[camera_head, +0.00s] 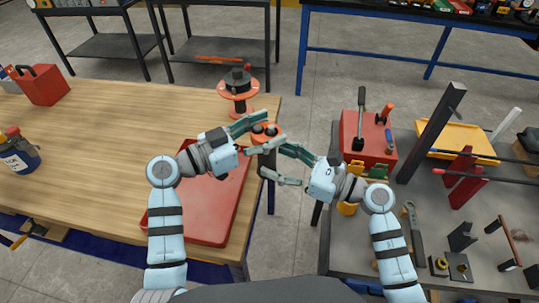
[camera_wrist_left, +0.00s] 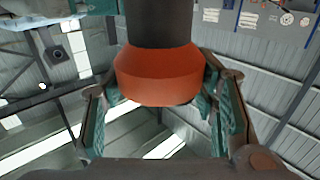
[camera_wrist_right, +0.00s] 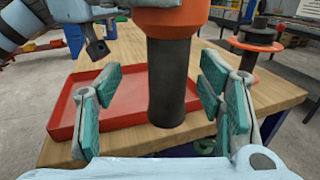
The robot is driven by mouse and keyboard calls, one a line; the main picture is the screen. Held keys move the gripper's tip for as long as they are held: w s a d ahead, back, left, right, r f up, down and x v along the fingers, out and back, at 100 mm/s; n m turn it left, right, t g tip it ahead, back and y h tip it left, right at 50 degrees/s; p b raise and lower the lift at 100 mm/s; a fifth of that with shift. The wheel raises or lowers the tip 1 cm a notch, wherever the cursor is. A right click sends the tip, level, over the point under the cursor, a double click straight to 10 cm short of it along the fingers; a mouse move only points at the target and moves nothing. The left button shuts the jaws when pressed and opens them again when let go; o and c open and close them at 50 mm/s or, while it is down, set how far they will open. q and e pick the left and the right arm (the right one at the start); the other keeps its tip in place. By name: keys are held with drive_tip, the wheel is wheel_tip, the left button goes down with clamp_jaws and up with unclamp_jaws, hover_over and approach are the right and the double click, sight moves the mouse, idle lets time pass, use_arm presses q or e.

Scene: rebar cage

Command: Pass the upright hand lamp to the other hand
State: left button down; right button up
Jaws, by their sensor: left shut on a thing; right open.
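The hand lamp stands upright in the air between my two grippers, with an orange head (camera_head: 265,130) and a dark handle below. My left gripper (camera_head: 272,129) is shut on the lamp near its orange part; the left wrist view shows the orange collar (camera_wrist_left: 157,77) between the fingers. My right gripper (camera_head: 270,160) is open, lower down, with its fingers on either side of the handle. In the right wrist view the dark handle (camera_wrist_right: 168,90) stands between the spread fingers, apart from both pads.
A red tray (camera_head: 205,205) lies on the wooden table (camera_head: 120,115) below my left arm. An orange spool (camera_head: 238,88) stands at the table's far right corner. A grey bench at the right holds a red toolbox (camera_head: 367,140) and several tools. A gap of floor separates the two.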

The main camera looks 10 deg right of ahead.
sight(273, 158)
use_arm(q)
drive_tip(key=shift+w, duration=0.1)
use_arm(e)
drive_tip(key=x, duration=0.4)
drive_tip(key=shift+w+a, duration=0.15)
drive_tip(key=shift+a, duration=0.1)
drive_tip(key=shift+d, duration=0.1)
drive_tip(key=shift+c, duration=1.3)
clamp_jaws()
use_arm(q)
drive_tip(key=c, duration=0.6)
unclamp_jaws()
drive_tip(key=shift+o, duration=0.2)
